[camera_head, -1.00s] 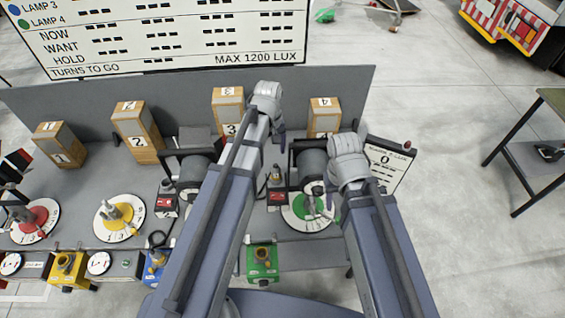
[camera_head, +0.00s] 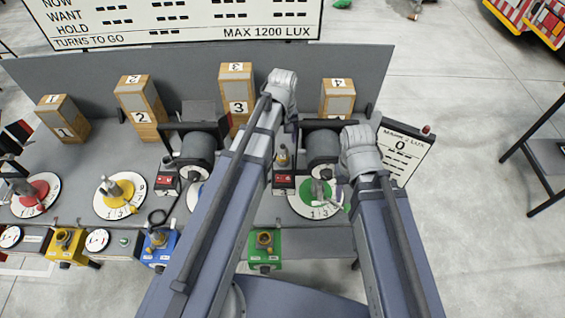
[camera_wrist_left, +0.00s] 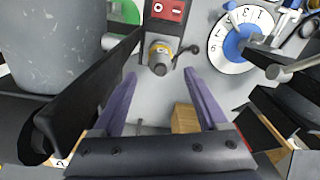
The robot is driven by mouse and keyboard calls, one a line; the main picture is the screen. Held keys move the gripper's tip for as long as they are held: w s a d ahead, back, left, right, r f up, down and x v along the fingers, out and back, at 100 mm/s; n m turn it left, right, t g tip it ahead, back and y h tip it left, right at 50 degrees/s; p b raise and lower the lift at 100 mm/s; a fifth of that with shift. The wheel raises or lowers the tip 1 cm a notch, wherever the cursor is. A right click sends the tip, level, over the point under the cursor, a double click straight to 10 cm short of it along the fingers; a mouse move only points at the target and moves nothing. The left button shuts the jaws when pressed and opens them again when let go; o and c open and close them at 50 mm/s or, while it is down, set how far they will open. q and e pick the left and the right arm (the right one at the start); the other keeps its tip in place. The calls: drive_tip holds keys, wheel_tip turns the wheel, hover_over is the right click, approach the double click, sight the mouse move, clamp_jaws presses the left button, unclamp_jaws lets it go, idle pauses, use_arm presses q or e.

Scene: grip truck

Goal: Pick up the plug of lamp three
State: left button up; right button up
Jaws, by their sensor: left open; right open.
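Lamp three is marked blue. Its blue-and-white dial (camera_wrist_left: 240,45) is at the upper right of the left wrist view, and a blue box (camera_head: 160,247) with a brass-coloured top stands at the bench front. A small grey plug-like piece with a yellow ring (camera_wrist_left: 160,57) stands beside a red box (camera_wrist_left: 166,10); I cannot tell which lamp it belongs to. My left gripper (camera_wrist_left: 161,78) is open and empty, its purple fingers either side of that piece and apart from it. My right gripper (camera_head: 345,185) is open near the green dial (camera_head: 318,197), its fingers largely hidden.
Numbered wooden blocks stand along the back, including block 3 (camera_head: 237,95) and block 4 (camera_head: 337,98). Dark cylinders (camera_head: 200,148) sit on the bench. A yellow box (camera_head: 66,246) and a green box (camera_head: 264,248) line the front. A small sign (camera_head: 405,150) stands at the right.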

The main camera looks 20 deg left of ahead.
sight(283, 145)
use_arm(q)
drive_tip(key=shift+w+f, duration=0.1)
drive_tip(key=shift+f, duration=0.2)
use_arm(e)
drive_tip(key=shift+f, duration=0.3)
use_arm(q)
drive_tip(key=shift+f+b, duration=0.6)
drive_tip(key=f+b, duration=0.4)
drive_tip(key=shift+s, duration=0.2)
use_arm(e)
wheel_tip(283, 145, down, 5)
drive_tip(key=shift+f, duration=0.1)
use_arm(q)
drive_tip(key=shift+c, duration=0.3)
clamp_jaws()
